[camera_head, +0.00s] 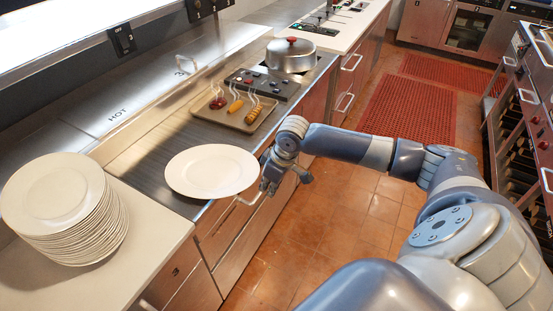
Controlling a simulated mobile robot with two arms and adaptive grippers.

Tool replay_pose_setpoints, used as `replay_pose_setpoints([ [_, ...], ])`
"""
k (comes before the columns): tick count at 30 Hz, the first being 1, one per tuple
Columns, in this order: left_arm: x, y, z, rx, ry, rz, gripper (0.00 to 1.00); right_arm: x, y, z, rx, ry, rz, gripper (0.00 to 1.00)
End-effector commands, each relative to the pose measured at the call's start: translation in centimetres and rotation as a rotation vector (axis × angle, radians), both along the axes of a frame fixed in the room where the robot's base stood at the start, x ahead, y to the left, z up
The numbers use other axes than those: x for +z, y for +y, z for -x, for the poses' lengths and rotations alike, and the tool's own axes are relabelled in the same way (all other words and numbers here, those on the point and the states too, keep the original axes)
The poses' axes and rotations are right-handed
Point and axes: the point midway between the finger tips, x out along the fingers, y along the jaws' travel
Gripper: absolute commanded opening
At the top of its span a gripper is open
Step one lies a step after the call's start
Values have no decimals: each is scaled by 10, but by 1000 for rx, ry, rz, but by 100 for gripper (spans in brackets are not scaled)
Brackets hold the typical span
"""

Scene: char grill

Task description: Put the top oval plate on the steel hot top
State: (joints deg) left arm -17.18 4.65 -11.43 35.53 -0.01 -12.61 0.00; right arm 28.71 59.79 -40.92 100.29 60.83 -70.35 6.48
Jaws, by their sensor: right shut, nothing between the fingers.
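A white oval plate (211,171) appears to lie flat over the front part of the steel hot top (140,176). Its right rim reaches to the counter's front edge or a little past it; I cannot tell exactly. My right gripper (268,184) is beside the plate's right rim, shut, with nothing held. I cannot tell whether it touches the rim. A tall stack of white plates (105,232) stands on the pale counter at the left, apart from the single plate. My left gripper is not in view.
A tray (220,113) with skewered food sits beyond the plate, next to a dark control panel (262,83) and a lidded steel pot (291,55). Drawers with bar handles (345,102) line the counter front. The tiled floor (300,230) is open at right.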

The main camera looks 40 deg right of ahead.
Motion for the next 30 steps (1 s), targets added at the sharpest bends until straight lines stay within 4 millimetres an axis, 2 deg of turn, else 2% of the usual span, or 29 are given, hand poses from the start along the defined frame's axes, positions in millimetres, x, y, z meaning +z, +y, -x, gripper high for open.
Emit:
replay_pose_setpoints([
  [6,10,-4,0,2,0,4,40,2,8,-20,0,0,0,0],
  [22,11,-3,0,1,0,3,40,2,12,-28,-1,-2,-1,0],
  [26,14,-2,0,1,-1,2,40,3,20,-47,-2,-4,-4,0],
  [30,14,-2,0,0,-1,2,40,2,32,-76,-2,-4,-4,0],
])
